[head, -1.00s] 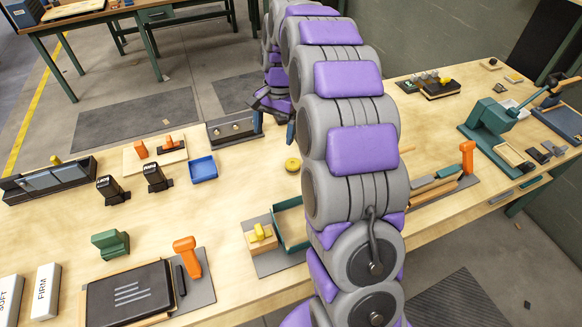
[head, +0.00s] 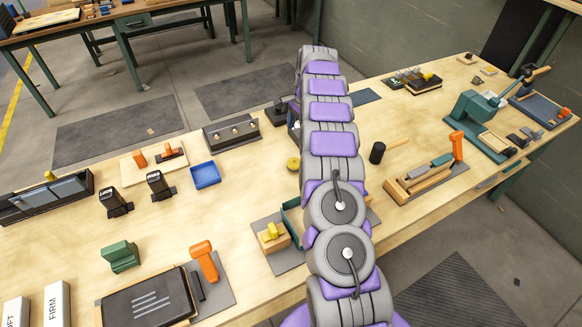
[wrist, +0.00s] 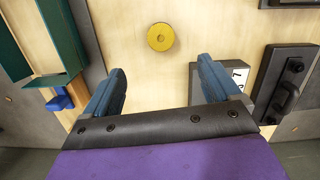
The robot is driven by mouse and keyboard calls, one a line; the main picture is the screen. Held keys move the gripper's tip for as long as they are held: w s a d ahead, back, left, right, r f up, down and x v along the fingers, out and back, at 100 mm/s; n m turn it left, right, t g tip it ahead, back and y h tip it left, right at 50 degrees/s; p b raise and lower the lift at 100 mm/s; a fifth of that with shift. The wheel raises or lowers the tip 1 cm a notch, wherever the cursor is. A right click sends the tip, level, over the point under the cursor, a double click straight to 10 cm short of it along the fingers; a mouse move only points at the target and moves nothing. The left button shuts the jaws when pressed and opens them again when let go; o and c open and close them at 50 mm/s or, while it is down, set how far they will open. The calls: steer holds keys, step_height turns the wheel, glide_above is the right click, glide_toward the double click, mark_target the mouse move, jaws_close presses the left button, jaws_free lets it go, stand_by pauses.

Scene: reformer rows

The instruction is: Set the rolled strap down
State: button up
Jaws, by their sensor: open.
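The rolled strap looks to be the small yellow disc (head: 293,164) lying flat on the wooden table, just left of my arm in the head view. In the wrist view the yellow roll (wrist: 161,37) lies on bare wood, beyond and between my fingertips, touching neither. My gripper (wrist: 161,68) is open with its two blue fingers wide apart and nothing between them. In the head view my arm hides most of my gripper.
A blue tray (head: 206,175) and a dark block with knobs (head: 231,132) stand left of the roll. A green open box (wrist: 50,40) shows at left in the wrist view, and a black handled piece (wrist: 287,84) at right. A black mallet (head: 377,153) lies right of my arm.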

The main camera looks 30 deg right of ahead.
steer(key=f, duration=0.3)
steer(key=d+f+b, duration=0.1)
steer(key=f, duration=0.2)
steer(key=shift+s+d+f, duration=0.1)
steer(key=shift+d+f, duration=0.05)
steer(key=shift+f, duration=0.15)
steer(key=b, duration=0.1)
glide_above(294, 162)
step_height(294, 162, down, 5)
steer(key=shift+s+r, duration=0.15)
steer(key=shift+r, duration=0.05)
steer(key=f, duration=0.2)
steer(key=d+f+b, duration=0.1)
steer(key=f, duration=0.2)
steer(key=shift+d+b, duration=0.15)
steer(key=shift+b, duration=0.15)
steer(key=shift+a+f, duration=0.2)
steer(key=shift+f, duration=0.05)
steer(key=shift+a+r, duration=0.15)
steer(key=shift+a, duration=0.6)
steer(key=shift+c, duration=0.2)
steer(key=shift+d, duration=0.1)
steer(key=c, duration=0.3)
steer(key=shift+d, duration=0.55)
steer(key=c, duration=0.5)
steer(key=shift+a, duration=0.15)
steer(key=shift+c, duration=1.3)
steer(key=shift+a, duration=0.3)
steer(key=shift+c, duration=0.6)
